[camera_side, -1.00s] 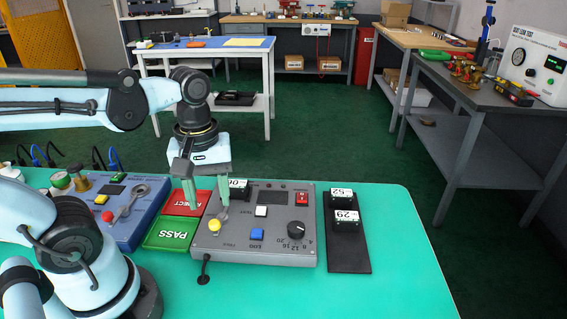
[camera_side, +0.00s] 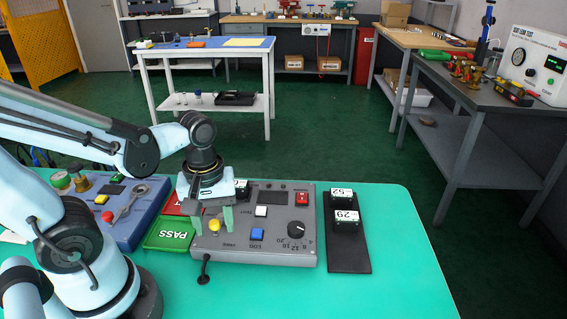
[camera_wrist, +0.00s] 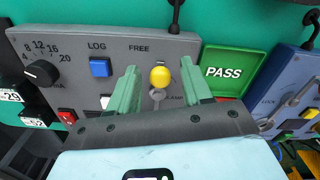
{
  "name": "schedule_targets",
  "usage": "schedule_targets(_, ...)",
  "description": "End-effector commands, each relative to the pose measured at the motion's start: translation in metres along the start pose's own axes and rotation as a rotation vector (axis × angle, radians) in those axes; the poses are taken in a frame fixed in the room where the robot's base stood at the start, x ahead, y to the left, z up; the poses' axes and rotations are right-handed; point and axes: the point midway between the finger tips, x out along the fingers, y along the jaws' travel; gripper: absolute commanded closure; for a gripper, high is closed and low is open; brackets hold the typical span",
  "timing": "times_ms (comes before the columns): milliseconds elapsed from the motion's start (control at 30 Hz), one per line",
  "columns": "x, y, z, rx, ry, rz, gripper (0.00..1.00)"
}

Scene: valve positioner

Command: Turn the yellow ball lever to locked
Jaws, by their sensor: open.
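The yellow ball lever (camera_side: 214,226) stands on the left part of the grey control box (camera_side: 272,222). In the wrist view the ball (camera_wrist: 160,77) sits close to the FREE label, with its metal pivot (camera_wrist: 158,97) below it. My gripper (camera_side: 213,231) is open, pointing down, with one pale green finger on each side of the ball. In the wrist view the open fingers (camera_wrist: 161,86) flank the ball with a gap on both sides. A label partly hidden by the right finger lies near the pivot; I can read only part of it. No locked marking is readable on the box.
A blue button (camera_side: 257,234), white button (camera_side: 261,211), red switch (camera_side: 302,199) and black knob (camera_side: 296,230) share the box. The green PASS tray (camera_side: 170,234) and blue fixture (camera_side: 120,215) lie left; a black plate (camera_side: 348,250) lies right. The right front table is clear.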

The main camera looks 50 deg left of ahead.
Motion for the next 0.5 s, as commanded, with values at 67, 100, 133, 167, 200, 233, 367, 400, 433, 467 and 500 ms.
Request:
schedule_targets(67,-0.0001,0.0000,0.0000,0.000,0.000,0.000,0.51)
schedule_targets(100,-0.0001,0.0001,0.0000,0.000,0.000,0.000,0.52)
schedule_targets(133,-0.0001,0.0001,0.0000,0.000,0.000,0.000,0.57)
schedule_targets(167,-0.0002,0.0001,0.0000,0.000,0.000,0.000,0.62)
schedule_targets(200,-0.0002,0.0001,0.0000,0.000,0.000,0.000,0.68)
schedule_targets(233,-0.0002,0.0001,0.0000,0.000,0.000,0.000,0.72)
schedule_targets(367,-0.0002,0.0001,-0.0001,0.000,0.000,0.000,0.92)
schedule_targets(400,-0.0003,0.0001,-0.0001,0.000,0.000,0.000,0.98)
schedule_targets(433,-0.0003,0.0001,-0.0001,0.000,0.000,0.000,1.00)
schedule_targets(467,-0.0003,0.0001,0.0000,0.000,0.000,0.000,1.00)
schedule_targets(500,-0.0003,0.0001,-0.0001,0.000,0.000,0.000,1.00)
